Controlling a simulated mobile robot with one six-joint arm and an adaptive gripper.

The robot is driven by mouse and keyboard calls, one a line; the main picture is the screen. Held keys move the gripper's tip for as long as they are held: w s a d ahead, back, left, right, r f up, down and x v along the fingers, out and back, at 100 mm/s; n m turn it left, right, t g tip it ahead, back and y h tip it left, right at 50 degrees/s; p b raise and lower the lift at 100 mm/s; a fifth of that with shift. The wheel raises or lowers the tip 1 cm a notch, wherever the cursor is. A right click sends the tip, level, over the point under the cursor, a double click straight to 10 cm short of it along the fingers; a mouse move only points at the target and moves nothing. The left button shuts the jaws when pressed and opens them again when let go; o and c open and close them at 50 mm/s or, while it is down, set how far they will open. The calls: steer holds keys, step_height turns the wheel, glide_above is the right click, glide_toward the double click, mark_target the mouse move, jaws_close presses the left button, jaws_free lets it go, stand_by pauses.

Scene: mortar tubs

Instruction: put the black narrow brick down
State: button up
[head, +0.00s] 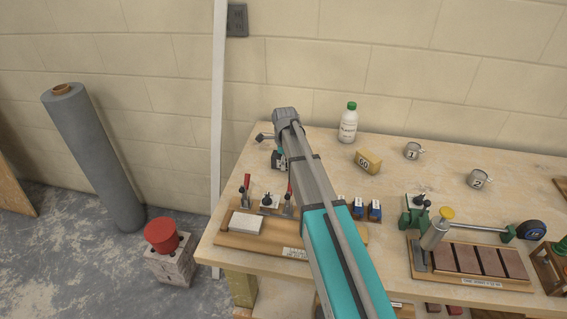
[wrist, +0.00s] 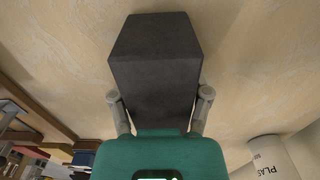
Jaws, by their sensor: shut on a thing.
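The black narrow brick (wrist: 155,70) fills the upper middle of the wrist view. My gripper (wrist: 160,95) is shut on it, with one grey finger against each side. The brick's far end sticks out beyond the fingers, over bare pale bench top. I cannot tell whether it touches the bench. In the head view my arm reaches over the left part of the wooden bench (head: 390,222) and mostly hides the gripper and brick.
A clamp board (head: 233,240) is front left; a brick tray (head: 420,262) is right.

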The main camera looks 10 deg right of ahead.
steer(key=shift+f, duration=0.15)
steer(key=o, duration=1.3)
steer(key=shift+o, duration=0.2)
steer(key=shift+r, duration=0.2)
step_height(320, 180, up, 12)
steer(key=p, duration=1.2)
steer(key=shift+s, duration=0.1)
